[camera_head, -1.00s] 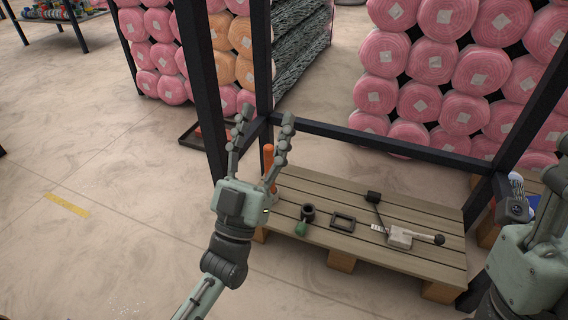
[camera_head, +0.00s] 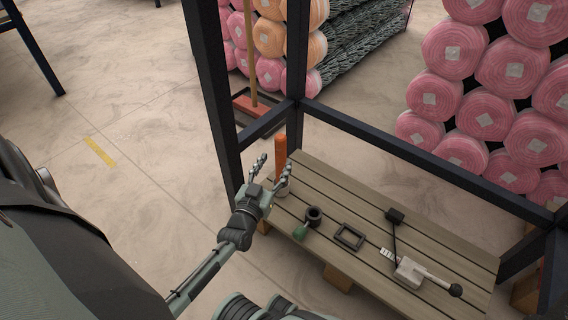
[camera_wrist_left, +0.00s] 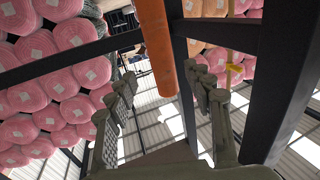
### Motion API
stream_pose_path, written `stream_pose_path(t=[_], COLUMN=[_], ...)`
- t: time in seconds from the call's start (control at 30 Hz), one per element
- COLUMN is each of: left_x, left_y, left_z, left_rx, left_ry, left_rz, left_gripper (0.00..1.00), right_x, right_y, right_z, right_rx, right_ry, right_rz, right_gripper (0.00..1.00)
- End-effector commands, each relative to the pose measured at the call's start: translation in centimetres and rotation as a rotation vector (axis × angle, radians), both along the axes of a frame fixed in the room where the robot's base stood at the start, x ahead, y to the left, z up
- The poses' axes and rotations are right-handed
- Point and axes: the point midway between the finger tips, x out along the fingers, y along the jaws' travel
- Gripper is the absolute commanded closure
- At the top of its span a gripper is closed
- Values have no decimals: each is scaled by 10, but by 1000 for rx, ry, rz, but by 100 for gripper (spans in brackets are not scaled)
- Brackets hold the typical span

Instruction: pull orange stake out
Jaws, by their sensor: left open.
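The orange stake (camera_head: 281,152) stands upright at the left end of the wooden pallet table (camera_head: 425,207), close to the dark frame post. Its lower part is partly hidden by my left gripper. My left gripper (camera_head: 275,163) is open beside the stake, with its fingers pointing toward it. In the left wrist view, the stake (camera_wrist_left: 157,45) hangs into the picture from the top, between the two spread fingers (camera_wrist_left: 162,88). I see no finger closed on it. My right gripper is not in view.
On the table lie a dark ring with a green part (camera_head: 314,216), a black rectangular frame (camera_head: 349,236) and a grey lever tool (camera_head: 412,273). Dark frame posts (camera_head: 212,90) and a rail (camera_head: 420,160) border the table. Pink rolls (camera_head: 485,120) are stacked behind.

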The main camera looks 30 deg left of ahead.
Motion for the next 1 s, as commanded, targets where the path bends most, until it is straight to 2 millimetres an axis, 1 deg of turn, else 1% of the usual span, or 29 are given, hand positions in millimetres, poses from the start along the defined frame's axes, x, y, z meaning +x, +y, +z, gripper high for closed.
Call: stream_pose_path(t=[0.2,0.3,0.4,0.67,0.77,1.0], left_x=[29,43,52,54,54,54], left_y=[11,15,17,17,17,17], left_z=[1,3,3,4,4,4], left_rx=[2,1,1,1,1,1], left_ry=[-5,-4,-2,-2,-2,-2], left_rz=[0,-1,-1,-2,-2,-2], left_gripper=[48,48,48,48,58,88], right_x=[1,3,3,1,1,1], right_y=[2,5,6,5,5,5], right_z=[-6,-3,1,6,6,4], right_rx=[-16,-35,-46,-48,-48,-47], right_ry=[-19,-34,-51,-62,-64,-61], right_rz=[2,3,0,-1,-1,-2], right_gripper=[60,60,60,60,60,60])
